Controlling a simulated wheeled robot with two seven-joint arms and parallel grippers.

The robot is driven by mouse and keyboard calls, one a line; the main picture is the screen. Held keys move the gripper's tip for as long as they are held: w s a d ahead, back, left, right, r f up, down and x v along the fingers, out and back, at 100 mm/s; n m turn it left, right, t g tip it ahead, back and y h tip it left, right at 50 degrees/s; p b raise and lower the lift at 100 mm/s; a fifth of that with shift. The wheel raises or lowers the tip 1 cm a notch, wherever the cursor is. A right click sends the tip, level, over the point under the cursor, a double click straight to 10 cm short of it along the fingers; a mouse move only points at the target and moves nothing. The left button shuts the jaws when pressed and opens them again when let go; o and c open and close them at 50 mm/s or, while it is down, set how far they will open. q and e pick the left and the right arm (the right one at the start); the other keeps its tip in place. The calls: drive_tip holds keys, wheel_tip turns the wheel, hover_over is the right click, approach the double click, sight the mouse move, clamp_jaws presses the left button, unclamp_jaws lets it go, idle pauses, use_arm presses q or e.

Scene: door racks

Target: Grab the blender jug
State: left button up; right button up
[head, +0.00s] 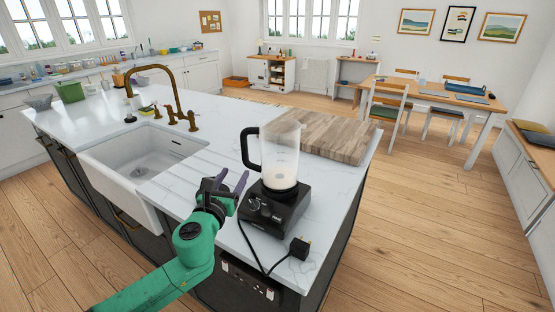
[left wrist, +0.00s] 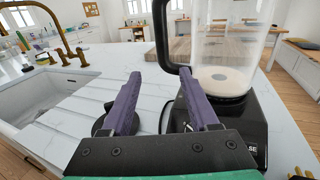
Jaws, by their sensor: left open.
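The blender jug (head: 281,158) is clear with a black handle on its left side and some pale contents at the bottom. It stands upright on the black blender base (head: 273,207) on the island worktop. The jug also shows in the left wrist view (left wrist: 225,45), at the upper right, with its handle at the top middle. My left gripper (head: 232,182) is open and empty, just left of the base and below the handle. Its two purple fingers (left wrist: 158,95) point forward, with the handle ahead of them. My right gripper is not in view.
A wooden chopping board (head: 327,138) lies behind the jug. A white sink (head: 140,158) with a brass tap (head: 166,90) is to the left. A black cable with a plug (head: 299,247) lies at the worktop's front edge.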

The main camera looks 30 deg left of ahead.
sight(243, 159)
use_arm(q)
drive_tip(key=x, duration=0.4)
drive_tip(key=p+x, duration=0.1)
drive_tip(key=x, duration=0.1)
drive_tip(key=shift+w+a+r, duration=0.1)
drive_tip(key=shift+w+r, duration=0.3)
drive_tip(key=shift+p+x, duration=0.3)
drive_tip(key=shift+x, duration=0.65)
drive_tip(key=x, duration=0.3)
drive_tip(key=shift+w+f, duration=0.1)
drive_tip(key=shift+w, duration=0.15)
drive_tip(key=shift+s+d, duration=0.15)
drive_tip(key=shift+d, duration=0.05)
clamp_jaws()
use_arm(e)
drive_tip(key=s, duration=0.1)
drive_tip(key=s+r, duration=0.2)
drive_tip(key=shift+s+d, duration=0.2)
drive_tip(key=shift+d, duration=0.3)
